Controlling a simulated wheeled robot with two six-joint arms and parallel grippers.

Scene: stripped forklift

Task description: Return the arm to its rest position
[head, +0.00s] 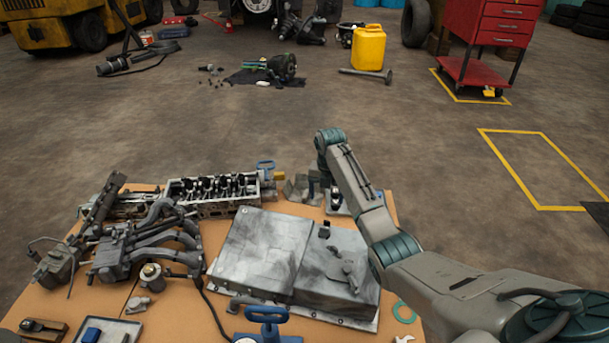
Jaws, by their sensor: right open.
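My right arm (355,190) comes in from the lower right, bends at a teal joint and reaches up over the far right part of the workbench (150,320). Its wrist, with a teal cap, is at the top. My right gripper (328,200) points down below the wrist, near the bench's far edge. It is small and partly hidden by the arm, and its jaws are open. I see nothing held in it. My left gripper is not in view.
The bench holds a grey metal cover (262,250), a cylinder head (215,188), a pipe manifold (150,240) and blue clamps (267,322). A green ring (404,312) lies near the right edge. Beyond are a yellow canister (369,47) and a red tool cart (492,30). The floor between is mostly clear.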

